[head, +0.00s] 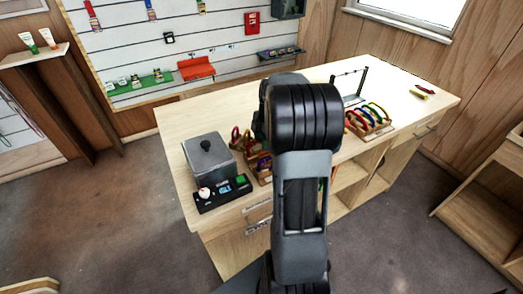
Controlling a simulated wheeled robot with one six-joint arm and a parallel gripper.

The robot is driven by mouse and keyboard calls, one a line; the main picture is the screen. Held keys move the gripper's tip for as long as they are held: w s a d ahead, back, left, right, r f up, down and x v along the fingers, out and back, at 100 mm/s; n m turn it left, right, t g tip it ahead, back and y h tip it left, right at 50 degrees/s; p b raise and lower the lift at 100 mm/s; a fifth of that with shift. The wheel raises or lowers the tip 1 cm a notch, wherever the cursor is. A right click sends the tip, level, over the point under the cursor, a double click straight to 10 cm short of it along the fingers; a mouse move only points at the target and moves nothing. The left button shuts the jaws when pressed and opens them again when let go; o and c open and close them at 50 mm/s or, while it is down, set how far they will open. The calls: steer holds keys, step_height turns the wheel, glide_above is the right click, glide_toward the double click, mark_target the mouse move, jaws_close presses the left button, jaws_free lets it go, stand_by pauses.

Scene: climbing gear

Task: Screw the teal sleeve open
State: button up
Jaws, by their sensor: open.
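I cannot make out a teal sleeve in the head view. Coloured carabiners, among them yellow, green, blue and red ones, stand on a wooden rack (368,129) on the right part of the counter. More red and other coloured gear sits on wooden holders (250,157) left of my arm, partly hidden by it. My arm rises through the middle of the view and its thick black joint covers the counter's centre. My gripper is hidden behind the arm, so its place over the counter does not show.
The wooden counter (415,95) has free room at its right end, near a small yellow and red item (421,91). A grey box with a lid (209,155) and a black control panel (222,193) stand at the left. A thin metal stand (350,88) is at the back.

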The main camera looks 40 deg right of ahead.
steer(key=shift+w+d, duration=0.1)
steer(key=shift+w, duration=0.65)
steer(key=shift+r+p, duration=0.15)
steer(key=shift+p, duration=0.15)
steer(key=shift+r+p, duration=0.95)
steer(key=shift+r, duration=0.4)
steer(key=shift+s, duration=0.1)
steer(key=shift+s+f+b, duration=0.1)
steer(key=shift+s+b, duration=0.25)
steer(key=shift+s, duration=0.35)
steer(key=shift+f, duration=0.1)
steer(key=shift+a+f+b, duration=0.2)
steer(key=shift+f+b, duration=0.9)
steer(key=shift+f, duration=0.2)
